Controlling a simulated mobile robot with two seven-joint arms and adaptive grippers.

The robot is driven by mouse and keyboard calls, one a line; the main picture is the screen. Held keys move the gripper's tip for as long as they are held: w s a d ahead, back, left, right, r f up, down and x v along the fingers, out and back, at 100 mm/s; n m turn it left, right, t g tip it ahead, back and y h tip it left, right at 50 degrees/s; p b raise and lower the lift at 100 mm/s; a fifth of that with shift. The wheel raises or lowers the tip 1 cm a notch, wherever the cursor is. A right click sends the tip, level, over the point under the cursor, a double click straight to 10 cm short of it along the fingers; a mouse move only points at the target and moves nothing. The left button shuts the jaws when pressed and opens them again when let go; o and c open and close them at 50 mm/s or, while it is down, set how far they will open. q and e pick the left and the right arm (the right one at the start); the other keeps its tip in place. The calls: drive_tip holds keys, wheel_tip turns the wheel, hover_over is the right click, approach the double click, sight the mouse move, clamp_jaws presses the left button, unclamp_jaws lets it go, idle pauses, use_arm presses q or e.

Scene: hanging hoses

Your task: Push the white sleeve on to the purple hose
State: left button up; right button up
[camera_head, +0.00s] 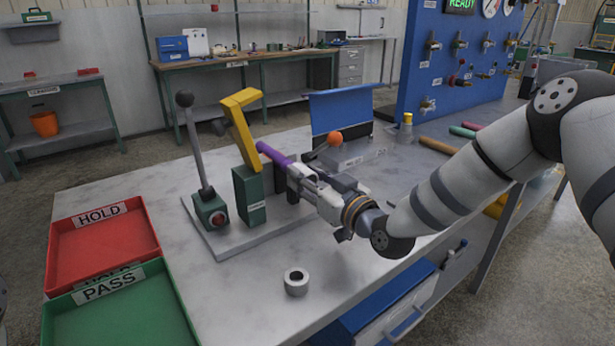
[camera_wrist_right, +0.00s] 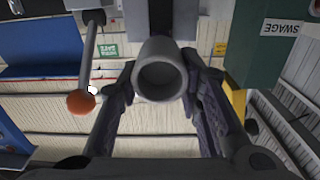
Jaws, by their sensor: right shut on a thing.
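The purple hose (camera_head: 273,153) points down toward my right gripper. My right gripper (camera_head: 302,178) is at the hose's near end, shut on a pale sleeve. In the right wrist view the sleeve (camera_wrist_right: 160,72) sits between the two fingers (camera_wrist_right: 162,88), its hollow end facing the camera. The hose is hidden behind the sleeve there, so I cannot tell how far the sleeve goes over it. A short pale grey ring (camera_head: 296,283) stands loose on the table. My left gripper is not in view.
A green post (camera_head: 249,195) with a yellow arm (camera_head: 240,125) and a grey lever (camera_head: 196,145) stand left of the gripper. Red (camera_head: 90,255) and green (camera_head: 125,310) trays lie front left. The front table is mostly clear.

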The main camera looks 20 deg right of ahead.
sight(276, 158)
drive_tip(key=shift+w+a, duration=0.1)
drive_tip(key=shift+w, duration=0.25)
drive_tip(key=shift+r, duration=0.1)
idle(0.3)
drive_tip(key=shift+w+a, duration=0.3)
drive_tip(key=shift+w, duration=0.35)
idle(0.9)
drive_tip(key=shift+w, duration=0.15)
idle(0.3)
drive_tip(key=o, duration=0.9)
drive_tip(key=shift+o, duration=1.1)
drive_tip(key=shift+w+a, duration=0.1)
drive_tip(key=shift+w, duration=0.05)
